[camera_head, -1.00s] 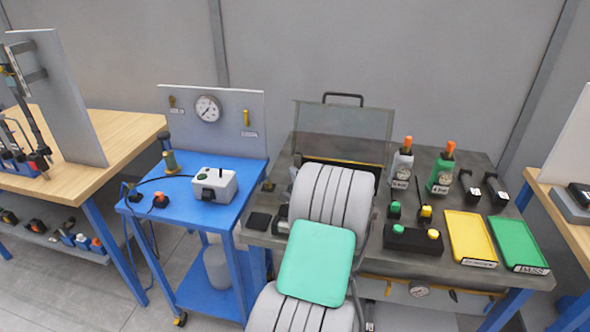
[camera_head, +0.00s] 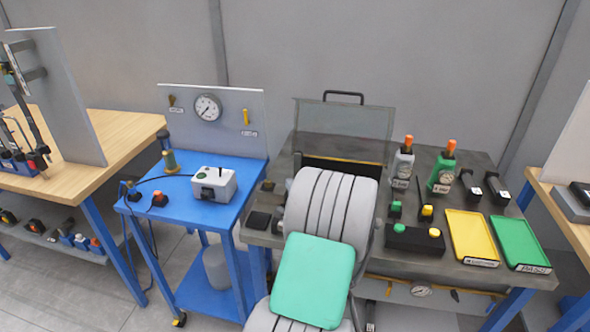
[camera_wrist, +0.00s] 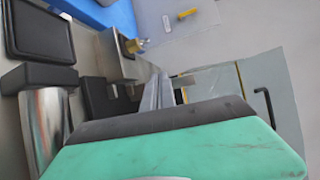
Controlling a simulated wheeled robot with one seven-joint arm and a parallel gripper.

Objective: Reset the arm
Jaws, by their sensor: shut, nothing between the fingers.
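My arm (camera_head: 326,205) shows in the head view as grey-white ribbed links with a green cover, in front of the grey bench (camera_head: 380,262). My gripper is hidden behind the arm in the head view. In the wrist view the narrow grey fingers of my gripper (camera_wrist: 164,90) show beyond the green and black housing at the bottom. They look shut and empty. The clear guard (camera_wrist: 235,90) with its black handle is at the right of that view.
A blue cart (camera_head: 222,216) with a white box (camera_head: 214,185) stands left of the bench. Green and grey bottles (camera_head: 441,172), a yellow tray (camera_head: 470,236) and a green tray (camera_head: 518,243) are on the bench's right. The clear guard (camera_head: 343,130) stands at its back.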

